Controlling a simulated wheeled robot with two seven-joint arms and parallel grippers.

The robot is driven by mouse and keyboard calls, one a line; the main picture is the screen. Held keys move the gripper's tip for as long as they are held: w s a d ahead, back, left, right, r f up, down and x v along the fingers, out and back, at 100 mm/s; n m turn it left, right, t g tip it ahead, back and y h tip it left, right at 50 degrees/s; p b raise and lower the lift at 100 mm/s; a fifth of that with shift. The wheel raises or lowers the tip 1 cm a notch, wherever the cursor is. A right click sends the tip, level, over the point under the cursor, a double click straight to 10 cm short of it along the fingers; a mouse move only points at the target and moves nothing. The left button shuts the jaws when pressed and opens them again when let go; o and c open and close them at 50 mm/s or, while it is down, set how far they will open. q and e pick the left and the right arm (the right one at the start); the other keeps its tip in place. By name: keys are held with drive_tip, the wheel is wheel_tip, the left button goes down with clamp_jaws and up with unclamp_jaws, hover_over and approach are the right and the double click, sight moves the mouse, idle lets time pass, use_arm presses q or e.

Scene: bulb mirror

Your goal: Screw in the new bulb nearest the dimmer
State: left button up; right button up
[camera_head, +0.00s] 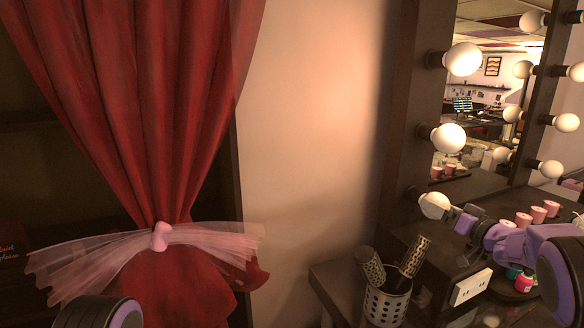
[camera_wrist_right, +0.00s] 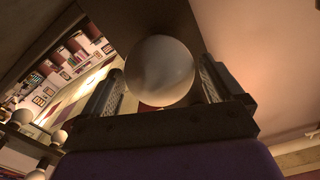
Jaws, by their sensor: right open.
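A round white bulb (camera_head: 435,205) is at the lowest socket on the left side of the mirror frame (camera_head: 396,125). It looks unlit, duller than the glowing bulbs above it. My right gripper (camera_head: 452,212) reaches it from the right. In the right wrist view the bulb (camera_wrist_right: 160,70) sits between the two open fingers, with a finger on each side. Whether the fingers touch it, and how deep its base sits, is hidden. A white plate (camera_head: 471,287) with two dark slots is below; I cannot tell if it is the dimmer. My left gripper is out of view.
Lit bulbs (camera_head: 462,59) (camera_head: 448,137) stand above on the frame. A perforated metal cup (camera_head: 386,303) with curling brushes stands on the counter below left. Pink rollers (camera_head: 538,214) and small bottles are near my right arm. A red curtain (camera_head: 150,100) hangs left.

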drive_tip(key=shift+f+n+b, duration=0.2)
drive_tip(key=shift+n+b, duration=1.3)
drive_tip(key=shift+n, duration=0.2)
drive_tip(key=shift+r+n+b, duration=0.15)
drive_tip(key=shift+n+b, duration=0.15)
drive_tip(key=shift+n, duration=0.2)
drive_tip(key=c, duration=1)
drive_tip(key=shift+r+m+p, duration=0.15)
drive_tip(key=shift+m+p, duration=0.15)
drive_tip(key=shift+p, duration=0.45)
drive_tip(key=shift+m+p, duration=1.2)
drive_tip(key=shift+p, duration=1.1)
drive_tip(key=shift+m+p, duration=0.6)
drive_tip(key=shift+p, duration=0.4)
drive_tip(key=shift+f, duration=0.2)
